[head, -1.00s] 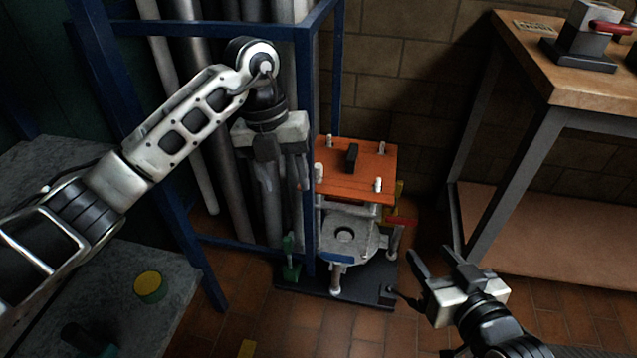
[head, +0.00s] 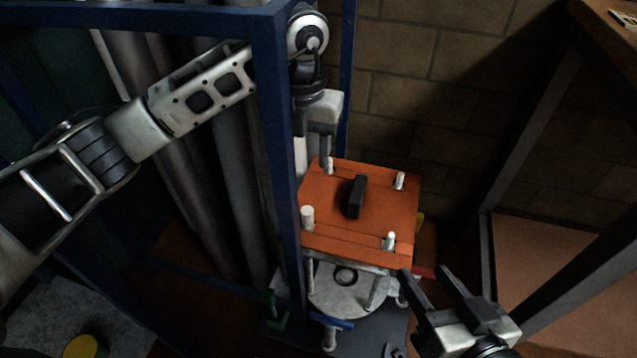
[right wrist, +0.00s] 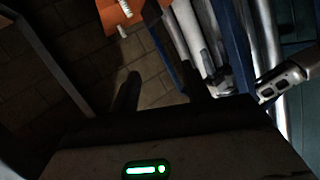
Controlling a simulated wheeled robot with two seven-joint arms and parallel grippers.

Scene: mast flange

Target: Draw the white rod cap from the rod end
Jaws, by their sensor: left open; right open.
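An orange plate (head: 335,210) carries upright rod ends near its corners. The front-left one wears a thicker white cap (head: 307,217), which I take to be the rod cap; it sits upright, and nothing touches it. My left gripper (head: 325,148) points down by the plate's far left corner, behind the cap; its fingers are partly hidden and hold nothing that I can see. My right gripper (head: 423,271) is open and empty, in front of the plate's right corner. In the right wrist view its fingers (right wrist: 160,92) are dark, with part of the plate (right wrist: 112,14) beyond.
A blue frame post (head: 279,150) stands close left of the plate, with grey pipes (head: 175,170) behind it. A black handle (head: 356,197) rises from the plate's middle. A brick wall is behind. A wooden bench (head: 605,30) stands at right.

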